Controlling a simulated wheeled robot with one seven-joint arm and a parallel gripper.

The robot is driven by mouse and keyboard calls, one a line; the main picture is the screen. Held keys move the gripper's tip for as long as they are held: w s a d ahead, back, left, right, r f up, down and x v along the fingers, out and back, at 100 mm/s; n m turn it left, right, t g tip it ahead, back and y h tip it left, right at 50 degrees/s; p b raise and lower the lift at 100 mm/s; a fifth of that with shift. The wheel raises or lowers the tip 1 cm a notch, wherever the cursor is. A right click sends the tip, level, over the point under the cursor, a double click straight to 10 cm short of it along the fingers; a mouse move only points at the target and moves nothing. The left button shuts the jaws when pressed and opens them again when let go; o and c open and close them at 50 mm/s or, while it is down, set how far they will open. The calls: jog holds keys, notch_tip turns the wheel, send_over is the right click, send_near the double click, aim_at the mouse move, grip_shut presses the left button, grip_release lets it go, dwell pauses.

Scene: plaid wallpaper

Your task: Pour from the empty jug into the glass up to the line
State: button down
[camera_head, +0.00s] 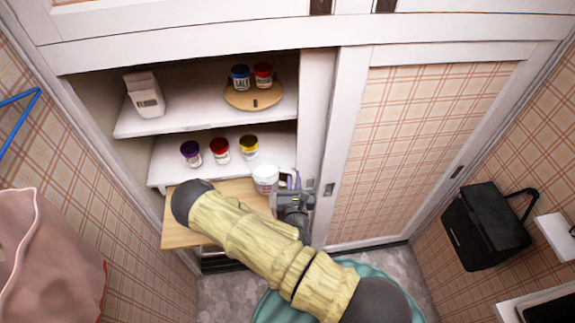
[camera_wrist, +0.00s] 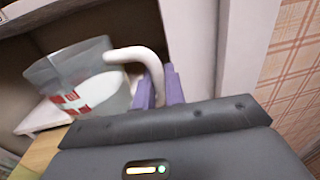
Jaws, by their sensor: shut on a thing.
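A jug (camera_head: 265,180) with a white handle and red marks is near the front of the lower cupboard, over or on the wooden board; I cannot tell whether it touches it. In the wrist view the jug (camera_wrist: 66,84) looks translucent and grey, tilted in the picture, with a white area inside; I cannot tell if that is liquid. My gripper (camera_head: 290,181) is at its right side. Its purple fingers (camera_wrist: 160,88) are shut on the handle. I see no glass; my arm hides part of the board.
The wooden board (camera_head: 180,230) juts out below the shelves. Several small jars, such as a red-labelled jar (camera_head: 220,149), stand above it. A carton (camera_head: 144,93) and a round wooden tray (camera_head: 241,100) are on the upper shelf. A sliding door (camera_head: 425,150) borders the right.

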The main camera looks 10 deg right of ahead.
jog(key=s+d+y+p, duration=0.1)
jog(key=s+d+f+n+y+p, duration=0.1)
jog(key=shift+d+f+n+y+p, duration=0.15)
jog(key=shift+d+n+y+p, duration=0.15)
dwell(0.5)
